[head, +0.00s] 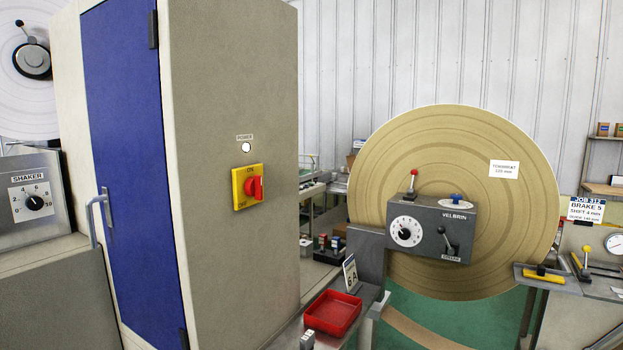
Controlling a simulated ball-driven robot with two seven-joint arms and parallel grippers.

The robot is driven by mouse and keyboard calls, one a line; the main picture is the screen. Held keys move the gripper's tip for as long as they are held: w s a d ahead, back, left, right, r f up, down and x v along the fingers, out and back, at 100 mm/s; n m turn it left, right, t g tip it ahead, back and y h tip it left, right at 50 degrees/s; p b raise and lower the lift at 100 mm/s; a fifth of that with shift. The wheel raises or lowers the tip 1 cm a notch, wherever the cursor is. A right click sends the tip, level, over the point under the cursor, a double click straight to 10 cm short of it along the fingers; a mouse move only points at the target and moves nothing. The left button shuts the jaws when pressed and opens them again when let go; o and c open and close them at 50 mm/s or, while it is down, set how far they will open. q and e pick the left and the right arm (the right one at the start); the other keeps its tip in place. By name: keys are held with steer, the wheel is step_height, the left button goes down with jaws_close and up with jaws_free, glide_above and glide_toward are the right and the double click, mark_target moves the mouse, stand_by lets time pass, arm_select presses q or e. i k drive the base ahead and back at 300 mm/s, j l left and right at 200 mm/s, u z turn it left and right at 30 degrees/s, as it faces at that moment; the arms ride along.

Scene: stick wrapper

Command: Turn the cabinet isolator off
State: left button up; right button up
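The cabinet (232,100) stands at left centre in the head view, with a blue door (125,150) on its left face and a grey-beige side face. On that side face is the isolator, a red rotary handle (254,188) on a yellow plate (240,201). The plate reads "ON" at its top and "OFF" at its lower left. The handle's exact angle is hard to tell at this size. Above it, a round lamp (245,147) labelled "POWER" looks white and bright. Neither of my grippers shows.
A large tan reel (380,175) carries a grey control box (431,229) at right centre. A red tray (333,313) sits on a bench below. A shaker box with a dial (34,202) is at far left. The door handle (97,216) sticks out. Space before the isolator looks clear.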

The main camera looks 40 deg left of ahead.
mark_target(253, 186)
steer(key=i+u, duration=0.3)
steer(key=i+l+u, duration=0.25)
steer(key=i, duration=0.2)
steer(key=i+l+u, duration=0.3)
steer(key=i+j, duration=0.05)
steer(key=j, duration=0.05)
